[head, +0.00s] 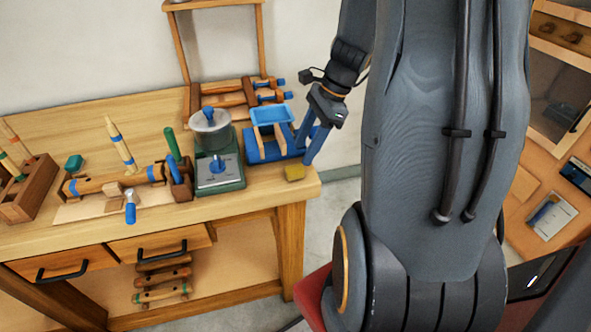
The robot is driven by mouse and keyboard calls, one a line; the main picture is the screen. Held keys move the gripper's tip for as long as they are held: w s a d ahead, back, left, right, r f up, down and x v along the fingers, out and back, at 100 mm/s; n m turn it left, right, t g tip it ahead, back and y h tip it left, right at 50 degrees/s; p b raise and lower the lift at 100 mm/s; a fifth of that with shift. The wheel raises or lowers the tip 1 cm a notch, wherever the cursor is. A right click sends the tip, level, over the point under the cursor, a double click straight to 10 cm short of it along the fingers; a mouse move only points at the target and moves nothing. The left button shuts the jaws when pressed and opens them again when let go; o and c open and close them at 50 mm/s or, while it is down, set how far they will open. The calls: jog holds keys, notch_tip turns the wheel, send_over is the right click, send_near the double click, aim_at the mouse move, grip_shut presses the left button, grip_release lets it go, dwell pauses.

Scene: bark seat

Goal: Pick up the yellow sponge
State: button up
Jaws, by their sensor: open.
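The yellow sponge (294,173) is a small block lying on the wooden workbench (255,210) near its right front corner. My gripper (306,148) has blue fingers and hangs above and just behind the sponge. Its fingers are apart and nothing shows between them. The gripper is beside the blue tray-topped item (272,115), and parts of it overlap in the picture. I cannot tell the exact gap between the fingertips and the sponge.
A green-based device with a grey bowl (213,135) stands left of the sponge. Further left are a wooden clamp-like tool (120,180), a green-handled tool (172,145) and a wooden block holder (30,190). A red seat (312,297) is below the bench's right end.

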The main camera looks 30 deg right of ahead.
aim_at(295, 168)
jog(key=shift+p+x, duration=0.7)
jog(key=shift+x, duration=2.35)
jog(key=shift+c, duration=0.3)
jog(key=c, duration=1)
